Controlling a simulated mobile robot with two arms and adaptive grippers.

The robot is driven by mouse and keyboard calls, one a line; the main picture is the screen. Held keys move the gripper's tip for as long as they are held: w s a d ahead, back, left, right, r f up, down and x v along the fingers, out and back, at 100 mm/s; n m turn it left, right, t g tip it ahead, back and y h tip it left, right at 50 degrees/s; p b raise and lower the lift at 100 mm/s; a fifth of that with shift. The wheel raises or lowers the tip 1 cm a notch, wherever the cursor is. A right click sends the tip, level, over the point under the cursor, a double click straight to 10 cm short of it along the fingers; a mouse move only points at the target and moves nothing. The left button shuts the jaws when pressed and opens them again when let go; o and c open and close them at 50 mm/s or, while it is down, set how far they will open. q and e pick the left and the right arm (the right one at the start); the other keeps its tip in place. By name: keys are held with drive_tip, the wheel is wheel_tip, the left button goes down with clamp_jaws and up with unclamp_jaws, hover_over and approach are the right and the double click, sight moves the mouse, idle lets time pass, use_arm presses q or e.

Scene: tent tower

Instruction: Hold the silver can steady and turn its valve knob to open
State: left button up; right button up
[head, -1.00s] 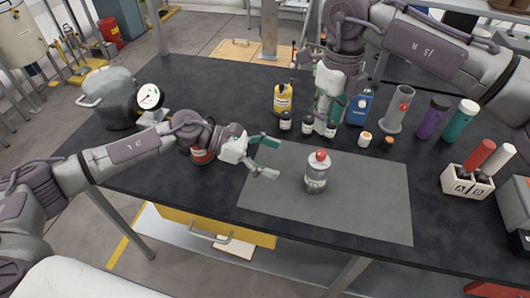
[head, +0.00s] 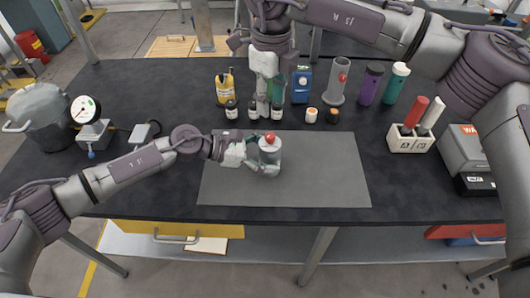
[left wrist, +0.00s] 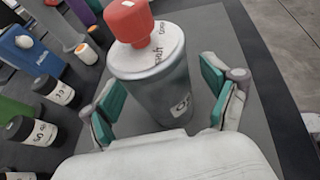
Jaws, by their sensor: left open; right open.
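The silver can (head: 270,158) stands upright on the grey mat (head: 320,180), with a red valve knob (head: 269,138) on its white top. In the left wrist view the can (left wrist: 165,85) and its red knob (left wrist: 130,20) are large and close. My left gripper (head: 262,158) is open, with one green-padded finger on each side of the can's body. Gaps show between pads and can in the left wrist view, so it is not clamped. My right gripper (head: 268,103) is open and empty, pointing down behind the can among the small bottles.
Behind the mat stand a yellow bottle (head: 225,88), several small dark bottles, a blue box (head: 301,86) and a grey cylinder (head: 337,82). A white holder (head: 407,140) stands right. A gauge (head: 85,110) and pot (head: 43,118) are left. The mat's right part is clear.

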sight(270, 135)
use_arm(q)
clamp_jaws()
use_arm(e)
drive_tip(key=shift+o, duration=0.9)
wheel_tip(270, 135, down, 10)
drive_tip(key=m, duration=1)
drive_tip(key=shift+r+m, duration=0.1)
drive_tip(key=shift+m, duration=0.2)
clamp_jaws()
